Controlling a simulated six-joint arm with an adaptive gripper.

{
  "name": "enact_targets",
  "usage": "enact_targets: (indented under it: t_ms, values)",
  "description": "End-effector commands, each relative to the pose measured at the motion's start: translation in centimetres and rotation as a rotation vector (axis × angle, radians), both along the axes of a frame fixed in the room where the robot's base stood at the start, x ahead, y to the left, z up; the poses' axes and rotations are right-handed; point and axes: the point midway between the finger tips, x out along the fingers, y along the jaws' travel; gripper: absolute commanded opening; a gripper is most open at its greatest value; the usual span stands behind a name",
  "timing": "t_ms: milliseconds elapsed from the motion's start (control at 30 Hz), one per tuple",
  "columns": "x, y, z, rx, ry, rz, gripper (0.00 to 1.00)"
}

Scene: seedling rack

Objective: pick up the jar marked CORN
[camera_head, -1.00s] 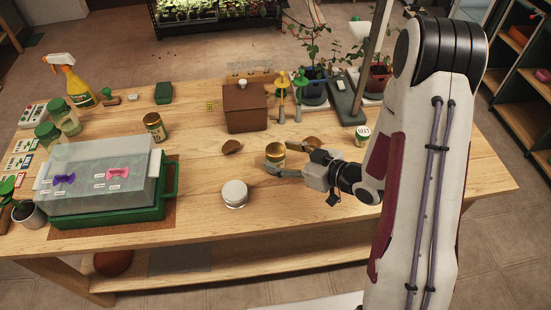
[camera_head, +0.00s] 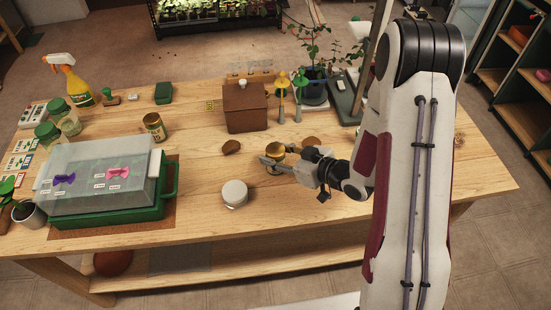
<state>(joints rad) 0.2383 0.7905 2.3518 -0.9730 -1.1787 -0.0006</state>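A small jar with a gold top (camera_head: 274,150) stands near the middle of the table, its lower part mostly hidden by my gripper. No lettering on it can be read in this view. My gripper (camera_head: 279,158) reaches in from the right, with one finger passing in front of the jar. The far finger is not clear, so I cannot tell whether the fingers press on the jar. A second jar with a gold top and a dark label (camera_head: 155,127) stands farther left; its lettering is too small to read.
A round white-lidded container (camera_head: 234,194) stands in front of my gripper. Brown rounded pieces (camera_head: 231,147) lie nearby. A brown box (camera_head: 245,108) stands behind. A green tray with a clear cover (camera_head: 165,193) takes up the left front.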

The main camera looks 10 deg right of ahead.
Motion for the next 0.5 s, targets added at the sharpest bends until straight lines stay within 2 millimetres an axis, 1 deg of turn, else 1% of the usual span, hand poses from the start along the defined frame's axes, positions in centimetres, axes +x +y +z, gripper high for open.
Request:
enact_targets:
  t_ms: [33,67,500]
  values:
    - [0.00,0.00,0.00,0.000,0.000,0.000,0.18]
    - [0.00,0.00,0.00,0.000,0.000,0.000,0.13]
    - [0.02,-0.01,0.19,0.001,-0.001,0.000,0.13]
